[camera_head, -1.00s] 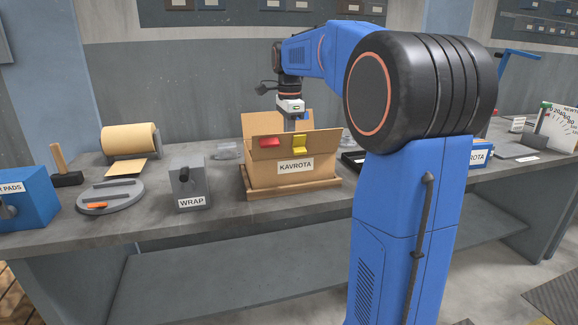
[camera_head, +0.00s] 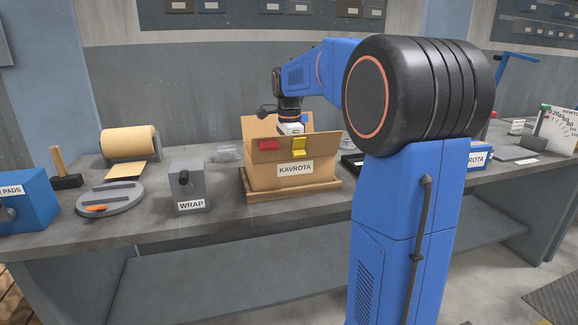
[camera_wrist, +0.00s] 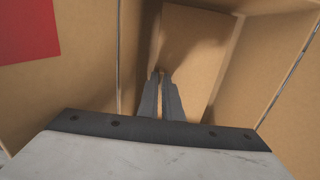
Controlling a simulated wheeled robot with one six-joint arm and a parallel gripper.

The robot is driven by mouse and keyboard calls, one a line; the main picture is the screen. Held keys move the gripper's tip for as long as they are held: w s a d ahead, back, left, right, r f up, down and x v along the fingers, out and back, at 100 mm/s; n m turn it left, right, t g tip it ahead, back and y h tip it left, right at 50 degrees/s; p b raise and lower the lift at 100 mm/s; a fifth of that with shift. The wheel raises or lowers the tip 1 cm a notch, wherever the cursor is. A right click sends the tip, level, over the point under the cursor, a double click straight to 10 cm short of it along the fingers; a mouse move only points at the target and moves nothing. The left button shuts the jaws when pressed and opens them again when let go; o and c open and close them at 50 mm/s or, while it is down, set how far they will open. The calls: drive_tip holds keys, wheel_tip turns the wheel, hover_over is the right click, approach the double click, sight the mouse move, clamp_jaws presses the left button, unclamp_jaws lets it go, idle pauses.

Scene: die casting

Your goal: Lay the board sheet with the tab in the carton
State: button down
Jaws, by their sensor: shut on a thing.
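The open cardboard carton (camera_head: 262,180), labelled KAVROTA, stands on a wooden tray on the bench. My gripper (camera_wrist: 161,78) reaches down inside it; in the head view only its white body shows above the front flap and the fingers are hidden. In the wrist view the two dark fingers are close together, shut on the tab, which is mostly hidden between their tips. A flat brown panel, which looks like the board sheet (camera_wrist: 197,38), lies beyond and under the fingertips, between the carton walls. I cannot tell whether it rests on the carton's contents.
The front flap carries a red patch (camera_head: 269,145) and a yellow one (camera_head: 299,147). Left of the carton are the grey WRAP box (camera_head: 187,187), an oval grey dish (camera_head: 112,196), a paper roll (camera_head: 129,143) and a blue box (camera_head: 25,205). Open flaps surround the carton's mouth.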

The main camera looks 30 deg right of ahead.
drive_tip(key=shift+f, duration=0.4)
drive_tip(key=c, duration=1.9)
unclamp_jaws()
drive_tip(key=shift+c, duration=0.2)
drive_tip(key=shift+r, duration=0.15)
wheel_tip(320, 180, up, 13)
drive_tip(key=shift+a, duration=0.1)
